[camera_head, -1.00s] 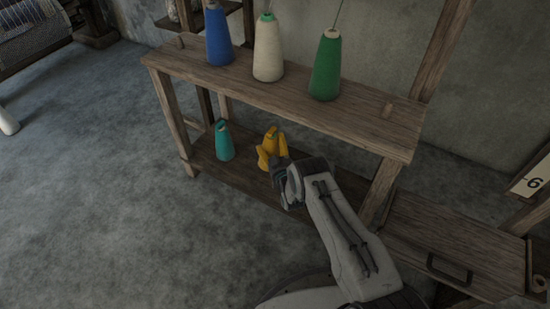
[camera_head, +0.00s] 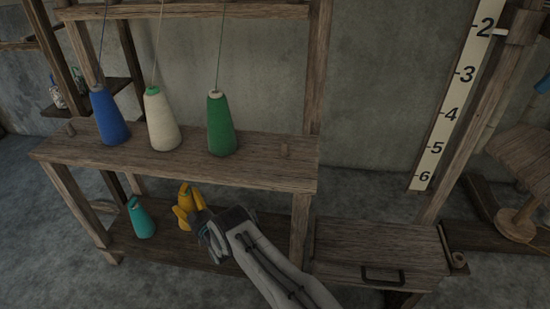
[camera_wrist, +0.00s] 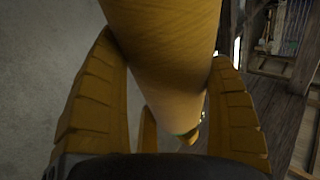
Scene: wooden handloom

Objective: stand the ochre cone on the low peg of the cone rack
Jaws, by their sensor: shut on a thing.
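The ochre cone (camera_head: 186,191) is held in my gripper (camera_head: 189,209), over the lower shelf of the wooden cone rack (camera_head: 258,172). In the wrist view the cone (camera_wrist: 165,45) lies lengthwise between two ochre-coloured fingers, which press on its sides. I cannot tell whether the cone touches the shelf. A teal cone (camera_head: 141,218) stands on the lower shelf, left of my gripper. The low peg cannot be made out; the cone and gripper cover part of the shelf.
Blue (camera_head: 109,117), cream (camera_head: 161,121) and green (camera_head: 221,126) cones stand on the upper board with threads rising. The board overhangs the lower shelf. A wooden chest (camera_head: 380,245) stands at right, below a numbered scale (camera_head: 452,105).

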